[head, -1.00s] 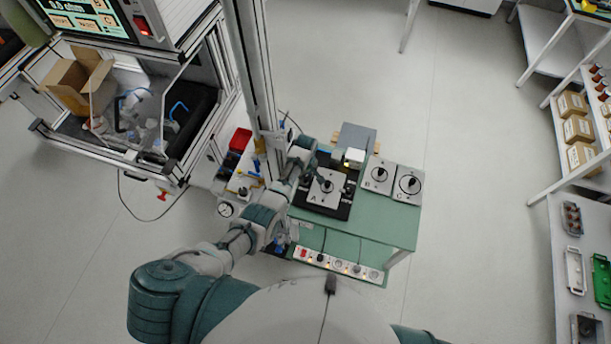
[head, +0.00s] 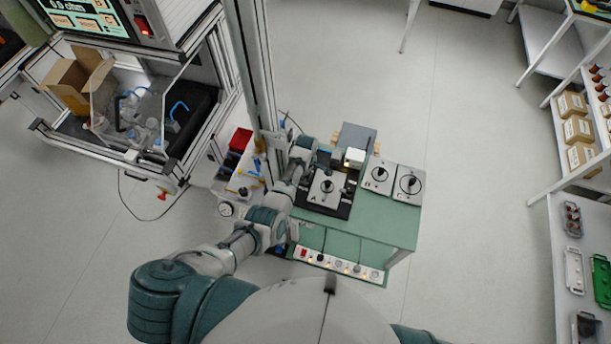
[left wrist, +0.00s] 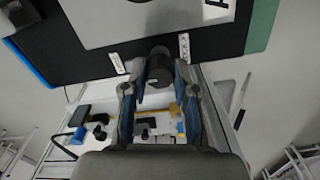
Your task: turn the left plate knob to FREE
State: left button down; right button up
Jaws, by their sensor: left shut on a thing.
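The black fixture plate (head: 317,208) lies on the green table, with a white plate marked A (head: 315,191) on it. My left gripper (head: 322,160) is at the back left of this fixture; its fingertips are small and dark there. In the left wrist view, my left gripper (left wrist: 159,82) has its two fingers on either side of a black round knob (left wrist: 159,66) at the edge of the black plate, and is shut on it. Two small white labels lie beside the knob; their words are too small to read. My right gripper is out of view.
Two more white plates with black knobs, B (head: 377,183) and C (head: 405,195), lie on the green table (head: 375,222) to the right. A power strip (head: 340,265) runs along the front. A metal column (head: 250,70) and a cart with a red bin (head: 240,139) stand left.

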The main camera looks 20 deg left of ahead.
pick_arm(q)
jog(key=shift+s+d+f, duration=0.15)
jog(key=shift+s+d, duration=0.05)
jog(key=c, duration=1)
grip_release()
jog(key=shift+o, duration=0.6)
jog(key=shift+w, duration=0.2)
jog(key=shift+r, duration=0.4)
notch_tip(320, 180, up, 11)
